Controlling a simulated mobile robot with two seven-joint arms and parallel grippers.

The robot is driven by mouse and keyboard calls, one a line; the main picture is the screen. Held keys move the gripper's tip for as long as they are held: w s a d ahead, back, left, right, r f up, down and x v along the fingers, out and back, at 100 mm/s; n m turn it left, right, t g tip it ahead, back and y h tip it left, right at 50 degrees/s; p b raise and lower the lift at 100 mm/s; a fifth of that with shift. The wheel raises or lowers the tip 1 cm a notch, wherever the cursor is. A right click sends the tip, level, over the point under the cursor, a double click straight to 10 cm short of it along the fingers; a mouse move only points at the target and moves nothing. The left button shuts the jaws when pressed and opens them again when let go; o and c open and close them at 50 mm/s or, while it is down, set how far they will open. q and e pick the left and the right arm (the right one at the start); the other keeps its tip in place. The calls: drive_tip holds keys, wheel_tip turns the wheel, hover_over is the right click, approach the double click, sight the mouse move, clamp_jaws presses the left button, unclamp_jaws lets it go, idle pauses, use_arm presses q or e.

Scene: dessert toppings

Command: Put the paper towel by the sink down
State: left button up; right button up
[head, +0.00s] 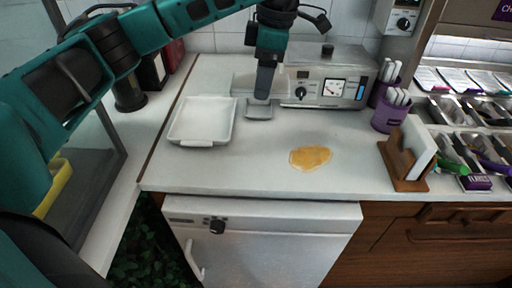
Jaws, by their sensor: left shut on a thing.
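My left gripper (264,84) reaches down in front of the steel machine at the back of the counter, its dark grey fingers together. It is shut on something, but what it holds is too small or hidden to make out. A small grey tray (259,112) lies just below the fingertips. I cannot pick out a paper towel in the gripper or a sink. White sheets, perhaps paper napkins, stand upright (419,149) in a wooden holder (409,184) at the right of the counter. My right gripper is not in view.
An orange-brown spill (310,157) lies on the counter (262,170). A white tray (187,136) is at the left. The steel machine (330,91) stands at the back, purple cups (388,118) with white utensils to its right. Topping bins (459,108) are far right.

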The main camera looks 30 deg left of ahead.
use_arm(q)
wheel_tip(320, 180, down, 6)
drive_tip(key=b, duration=0.2)
hover_over(260, 156)
drive_tip(key=f, duration=0.8)
drive_tip(key=shift+d+f+p, duration=0.25)
drive_tip(key=shift+f+p, duration=0.05)
drive_tip(key=shift+f, duration=2.7)
drive_tip(key=shift+f, duration=0.15)
drive_tip(key=o, duration=1)
drive_tip(key=shift+r, duration=0.3)
wheel_tip(260, 156, up, 12)
drive_tip(key=d, duration=0.1)
drive_tip(key=shift+w+d+f, duration=0.15)
drive_tip(key=shift+w+d, duration=0.2)
drive_tip(key=shift+w, duration=0.1)
